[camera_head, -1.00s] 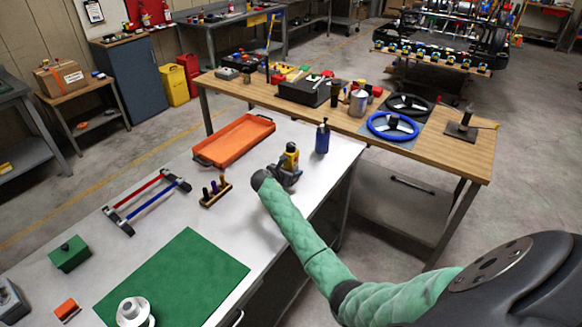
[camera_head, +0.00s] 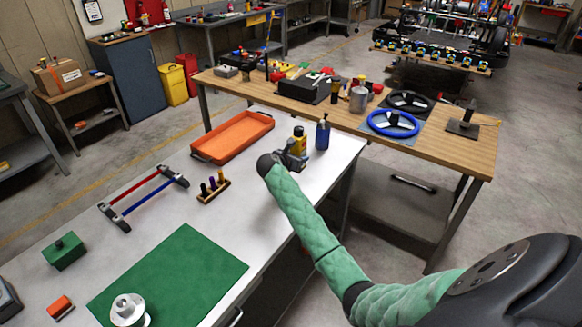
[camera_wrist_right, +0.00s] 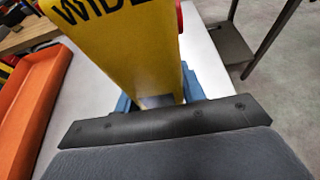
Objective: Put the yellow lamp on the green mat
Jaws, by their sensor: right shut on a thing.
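The yellow lamp (camera_head: 299,137) is near the far right end of the white workbench, beside the blue bottle. My right gripper (camera_head: 292,155) is shut on it. In the right wrist view the yellow lamp (camera_wrist_right: 125,45) stands between blue finger pads, with black "WIDE" lettering and a bit of red at its side. The gripper hides its lower part, so I cannot tell how far it is above the bench. The green mat (camera_head: 180,270) lies flat at the near end of the bench, left of my right arm. My left gripper is out of view.
A silver round part (camera_head: 128,310) sits on the mat's near left corner; the rest of the mat is clear. An orange tray (camera_head: 232,137), a peg block (camera_head: 213,190), a red-blue rod frame (camera_head: 143,198), a green box (camera_head: 64,251) and the blue bottle (camera_head: 322,134) share the bench.

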